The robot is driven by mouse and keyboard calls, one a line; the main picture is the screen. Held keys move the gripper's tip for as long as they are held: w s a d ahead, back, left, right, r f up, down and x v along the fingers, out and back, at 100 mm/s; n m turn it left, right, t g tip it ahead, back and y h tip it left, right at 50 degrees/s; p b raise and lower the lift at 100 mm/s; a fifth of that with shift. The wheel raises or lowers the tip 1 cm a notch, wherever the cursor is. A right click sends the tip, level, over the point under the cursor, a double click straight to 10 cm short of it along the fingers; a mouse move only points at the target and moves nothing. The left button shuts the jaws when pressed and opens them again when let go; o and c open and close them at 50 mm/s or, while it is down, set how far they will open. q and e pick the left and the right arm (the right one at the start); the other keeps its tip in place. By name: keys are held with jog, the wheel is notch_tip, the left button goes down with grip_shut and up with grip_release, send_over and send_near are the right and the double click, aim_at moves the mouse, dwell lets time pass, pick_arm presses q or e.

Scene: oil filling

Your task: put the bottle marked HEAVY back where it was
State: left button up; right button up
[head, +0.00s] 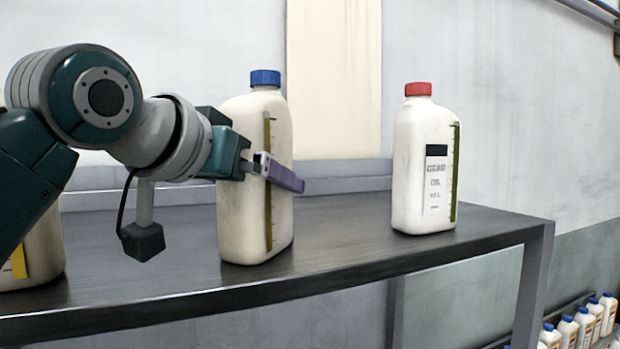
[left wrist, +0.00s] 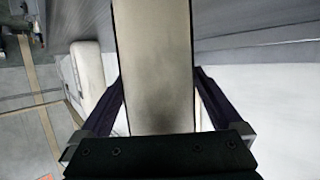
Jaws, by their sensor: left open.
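A cream bottle with a blue cap (head: 265,78) stands upright on the dark shelf. My left gripper (head: 284,174) is at its upper body, one finger across its front; the other finger is hidden. In the left wrist view the pale bottle body (left wrist: 153,60) lies between the two spread fingers (left wrist: 157,85), so the gripper is open around it. Whether the fingers touch it I cannot tell. No HEAVY marking is readable on any bottle. A red-capped bottle (head: 408,165) to the right has a label with GEAR OIL on it. My right gripper is out of view.
The dark shelf (head: 345,235) has free room between the two capped bottles. A third bottle (head: 42,250) at the left is partly hidden behind my left arm. Several small bottles (head: 585,325) stand lower at the right. A wall is behind.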

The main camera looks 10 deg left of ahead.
pick_arm(q)
jog(key=shift+r, duration=0.15)
jog(key=v, duration=1.2)
jog(key=shift+d, duration=0.1)
